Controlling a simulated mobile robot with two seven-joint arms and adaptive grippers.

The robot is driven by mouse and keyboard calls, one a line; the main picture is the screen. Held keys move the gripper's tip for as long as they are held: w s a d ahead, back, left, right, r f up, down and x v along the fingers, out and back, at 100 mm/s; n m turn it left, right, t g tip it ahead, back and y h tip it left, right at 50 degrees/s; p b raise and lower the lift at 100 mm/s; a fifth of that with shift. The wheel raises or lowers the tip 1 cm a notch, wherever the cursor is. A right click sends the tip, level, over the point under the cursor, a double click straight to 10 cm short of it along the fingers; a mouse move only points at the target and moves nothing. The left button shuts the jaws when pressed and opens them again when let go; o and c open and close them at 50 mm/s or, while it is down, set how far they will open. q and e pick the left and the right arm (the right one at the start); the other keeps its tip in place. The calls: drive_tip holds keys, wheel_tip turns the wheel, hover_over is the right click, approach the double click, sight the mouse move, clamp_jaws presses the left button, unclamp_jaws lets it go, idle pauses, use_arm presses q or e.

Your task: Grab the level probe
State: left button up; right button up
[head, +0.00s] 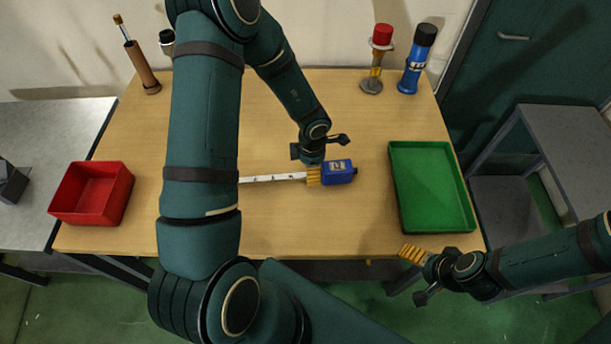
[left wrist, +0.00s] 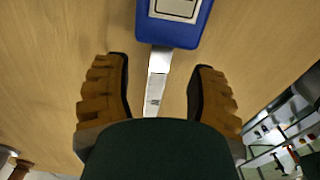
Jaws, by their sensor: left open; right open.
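The level probe lies flat on the wooden table: a blue head with a white label (head: 339,172) and a long white marked strip running left, partly behind my left arm. In the left wrist view the blue head (left wrist: 177,22) is at the top, and the strip runs down between the fingers. My left gripper (head: 314,177) is open at the probe, with its orange fingers on either side of the strip just beside the blue head; no grip shows. My right gripper (head: 412,254) is open and empty off the table's front right corner.
A green tray (head: 398,212) lies right of the probe, and a red bin (head: 82,218) is at the left. A blue black-capped bottle (head: 415,62), a red-topped piece (head: 381,36) and a brown cylinder (head: 143,68) stand along the back. The table's middle front is clear.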

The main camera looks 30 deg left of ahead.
use_arm(q)
wheel_tip(320, 180, down, 3)
drive_tip(key=shift+f+b, duration=0.15)
drive_tip(key=shift+b, duration=0.2)
clamp_jaws()
